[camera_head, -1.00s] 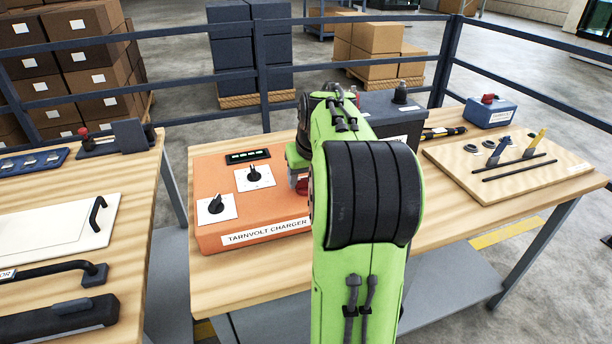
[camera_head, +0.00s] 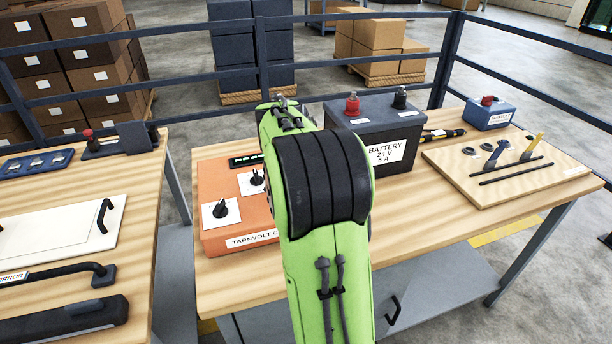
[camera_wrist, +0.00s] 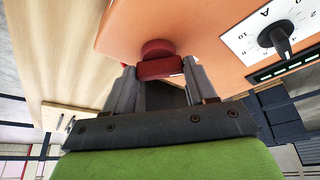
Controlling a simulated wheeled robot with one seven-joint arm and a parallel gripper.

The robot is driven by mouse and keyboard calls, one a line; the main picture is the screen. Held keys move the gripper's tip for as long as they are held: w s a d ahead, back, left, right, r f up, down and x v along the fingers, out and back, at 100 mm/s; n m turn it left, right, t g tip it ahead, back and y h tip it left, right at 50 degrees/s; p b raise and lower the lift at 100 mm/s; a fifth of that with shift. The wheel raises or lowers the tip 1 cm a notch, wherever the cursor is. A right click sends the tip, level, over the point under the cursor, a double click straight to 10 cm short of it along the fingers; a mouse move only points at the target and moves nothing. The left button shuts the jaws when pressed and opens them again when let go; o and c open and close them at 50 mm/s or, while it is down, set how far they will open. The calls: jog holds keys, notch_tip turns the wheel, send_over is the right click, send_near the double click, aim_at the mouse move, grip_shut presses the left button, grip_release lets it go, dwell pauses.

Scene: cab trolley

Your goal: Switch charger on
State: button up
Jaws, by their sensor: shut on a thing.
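The orange charger (camera_head: 222,178), labelled TARNVOLT, stands on the right-hand table, with two black dials on white plates and several green lights on top. My green arm covers its right part in the head view, and my gripper is hidden there. In the wrist view, my gripper (camera_wrist: 161,74) is shut on the red switch handle (camera_wrist: 160,68), with a fingertip at each side of it. A round red part (camera_wrist: 157,47) lies just beyond the handle, against the charger's orange face (camera_wrist: 185,20). I cannot tell whether the switch is on or off.
A dark battery (camera_head: 378,128) with a red and a black terminal stands right of my arm. A wooden board (camera_head: 510,168) with slots and levers and a blue box (camera_head: 489,115) are farther right. The left table (camera_head: 75,265) holds handles and a white panel. A railing runs behind.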

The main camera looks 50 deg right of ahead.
jog(key=m+g+p, duration=0.1)
jog(key=m, duration=0.1)
jog(key=m+g+p, duration=0.1)
jog(key=m+p, duration=0.1)
jog(key=m, duration=0.1)
jog(key=shift+w+r+m, duration=0.1)
jog(key=shift+w+m, duration=0.1)
jog(key=shift+m, duration=0.1)
jog(key=shift+w+m+g+p, duration=0.1)
jog(key=shift+m+g+p, duration=0.95)
jog(key=shift+m, duration=1.15)
jog(key=o, duration=1)
jog(key=shift+o, duration=0.2)
jog(key=p+v, duration=0.7)
jog(key=v, duration=0.8)
jog(key=shift+r+p, duration=0.35)
jog(key=shift+p, duration=0.05)
